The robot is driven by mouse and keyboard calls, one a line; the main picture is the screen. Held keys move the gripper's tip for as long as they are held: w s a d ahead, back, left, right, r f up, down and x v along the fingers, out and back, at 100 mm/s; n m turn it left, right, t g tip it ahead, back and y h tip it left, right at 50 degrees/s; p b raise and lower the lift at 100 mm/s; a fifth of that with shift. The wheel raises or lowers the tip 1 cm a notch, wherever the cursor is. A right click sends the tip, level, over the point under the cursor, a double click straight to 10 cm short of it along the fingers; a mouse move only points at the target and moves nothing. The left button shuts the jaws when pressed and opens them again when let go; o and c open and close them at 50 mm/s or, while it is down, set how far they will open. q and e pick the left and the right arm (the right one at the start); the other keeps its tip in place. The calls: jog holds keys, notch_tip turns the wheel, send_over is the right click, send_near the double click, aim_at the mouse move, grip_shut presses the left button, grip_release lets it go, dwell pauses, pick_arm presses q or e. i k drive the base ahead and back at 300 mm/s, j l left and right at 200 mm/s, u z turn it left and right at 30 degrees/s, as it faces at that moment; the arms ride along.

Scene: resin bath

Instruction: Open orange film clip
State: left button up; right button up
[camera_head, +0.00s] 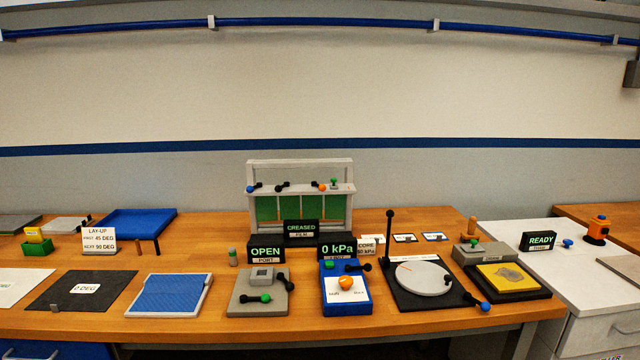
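A pale film frame (300,163) with green panels stands at the back middle of the bench. Along its upper rail sit small clips with dark levers and coloured knobs. The orange-knobbed clip (322,187) is right of centre on the rail, between a dark-knobbed clip (279,188) and a green-knobbed one (334,182). A blue-knobbed clip (250,188) is at the left end. The clips are too small to tell whether each is open or closed. A sign in front of the frame reads CREASED FILM (300,228). Neither of my grippers is in view.
In front of the frame stand an OPEN PORT sign (266,252), a 0 kPa sign (337,250) and a blue box with an orange knob (345,283). A tall dark post (389,235) rises to the right. A blue tray (135,224) lies left.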

aim_at(322, 187)
jog(key=i+j, duration=0.15)
jog(key=j, duration=0.25)
jog(key=i+j+u, duration=0.15)
jog(key=j, duration=0.25)
jog(key=i+j, duration=0.2)
jog(key=j, duration=0.2)
jog(key=u, duration=0.05)
